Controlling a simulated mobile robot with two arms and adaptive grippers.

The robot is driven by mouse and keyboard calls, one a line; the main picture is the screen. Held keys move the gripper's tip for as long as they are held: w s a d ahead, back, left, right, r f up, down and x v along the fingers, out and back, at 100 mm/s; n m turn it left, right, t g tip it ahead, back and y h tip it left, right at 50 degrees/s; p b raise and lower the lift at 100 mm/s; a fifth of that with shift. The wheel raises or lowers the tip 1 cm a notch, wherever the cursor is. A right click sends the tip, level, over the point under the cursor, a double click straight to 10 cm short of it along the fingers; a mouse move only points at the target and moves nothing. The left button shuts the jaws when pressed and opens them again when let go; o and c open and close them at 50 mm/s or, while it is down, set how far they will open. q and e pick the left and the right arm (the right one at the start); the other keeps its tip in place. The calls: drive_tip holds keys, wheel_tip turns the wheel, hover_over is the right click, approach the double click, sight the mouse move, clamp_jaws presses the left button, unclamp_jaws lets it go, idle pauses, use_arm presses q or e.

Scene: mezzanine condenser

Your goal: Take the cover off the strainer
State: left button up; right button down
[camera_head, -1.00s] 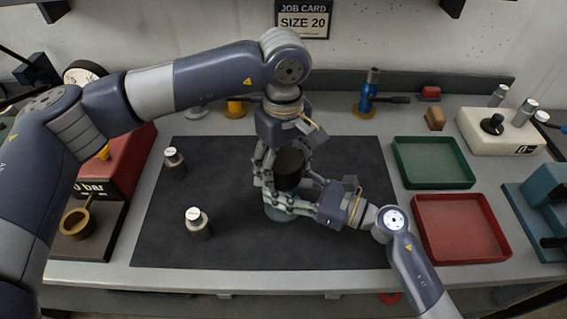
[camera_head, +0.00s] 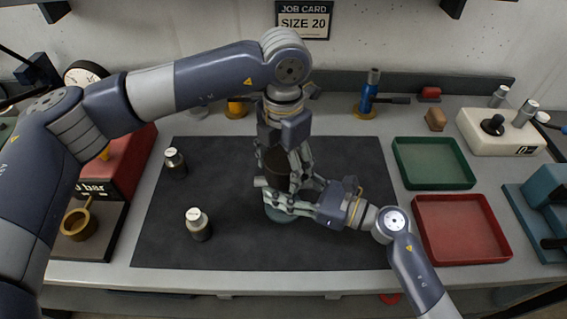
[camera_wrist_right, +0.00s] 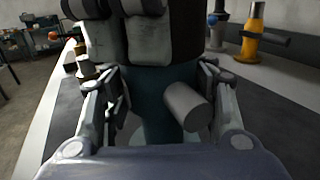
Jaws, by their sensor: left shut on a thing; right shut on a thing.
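The strainer stands upright on the dark mat. Its teal body (camera_head: 280,216) shows below my right gripper, and its dark brown cover (camera_head: 272,160) sits on top. My left gripper (camera_head: 284,168) reaches down from above and is shut on the cover. My right gripper (camera_head: 278,197) comes from the right and is shut around the body. In the right wrist view the teal body (camera_wrist_right: 150,115) is between the right fingers, with a grey side stub (camera_wrist_right: 187,106) pointing toward the camera. Left gripper fingers (camera_wrist_right: 150,35) hide much of the cover there.
Two small grey-capped jars (camera_head: 198,226) (camera_head: 175,162) stand on the mat (camera_head: 340,245) at left. A green tray (camera_head: 433,184) and a red tray (camera_head: 495,255) lie at right. A blue-handled tool (camera_head: 369,90) stands behind. The front mat is clear.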

use_arm(q)
drive_tip(key=n, duration=1.8)
drive_tip(key=shift+r, duration=0.2)
drive_tip(key=shift+r, duration=0.95)
